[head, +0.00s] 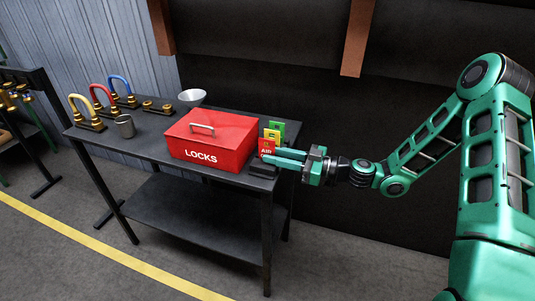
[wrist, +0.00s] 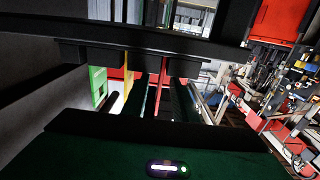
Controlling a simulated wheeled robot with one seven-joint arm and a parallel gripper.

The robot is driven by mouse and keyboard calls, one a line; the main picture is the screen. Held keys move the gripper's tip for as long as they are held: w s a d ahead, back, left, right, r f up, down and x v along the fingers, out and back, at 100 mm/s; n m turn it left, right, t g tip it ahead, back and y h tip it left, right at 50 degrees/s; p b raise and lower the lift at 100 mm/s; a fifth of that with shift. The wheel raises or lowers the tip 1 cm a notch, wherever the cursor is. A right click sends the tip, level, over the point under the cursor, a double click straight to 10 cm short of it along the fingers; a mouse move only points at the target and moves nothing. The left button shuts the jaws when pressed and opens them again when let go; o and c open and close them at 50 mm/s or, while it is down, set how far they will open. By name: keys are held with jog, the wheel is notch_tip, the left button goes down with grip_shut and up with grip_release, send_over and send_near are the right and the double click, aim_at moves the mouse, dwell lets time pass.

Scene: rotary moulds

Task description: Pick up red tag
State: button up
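The red tag (head: 266,146), lettered "AIR", stands upright at the front of a small row at the table's right end. A yellow tag (head: 271,134) and a green tag (head: 279,127) stand behind it. My gripper (head: 277,158) reaches in from the right at the red tag's lower part, its two teal fingers apart. One finger passes in front of the tag; I cannot tell whether it touches. In the wrist view, the red tag (wrist: 158,75) shows edge-on, with the yellow tag (wrist: 127,84) and green tag (wrist: 98,84) to its left.
A red box marked LOCKS (head: 212,140) stands just left of the tags.

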aim_at(267, 151)
jog(key=x, duration=0.3)
grip_shut()
dwell(0.3)
jog(key=shift+r, duration=0.55)
notch_tip(267, 151, up, 3)
jog(key=shift+s+a+r, duration=0.1)
jog(key=shift+s+r, duration=0.05)
jog(key=s+a+r, duration=0.6)
jog(key=s+a, duration=0.1)
jog(key=a, duration=0.1)
jog(key=shift+s+a+r, duration=0.15)
jog(key=shift+a+r, duration=0.1)
jog(key=shift+a, duration=0.05)
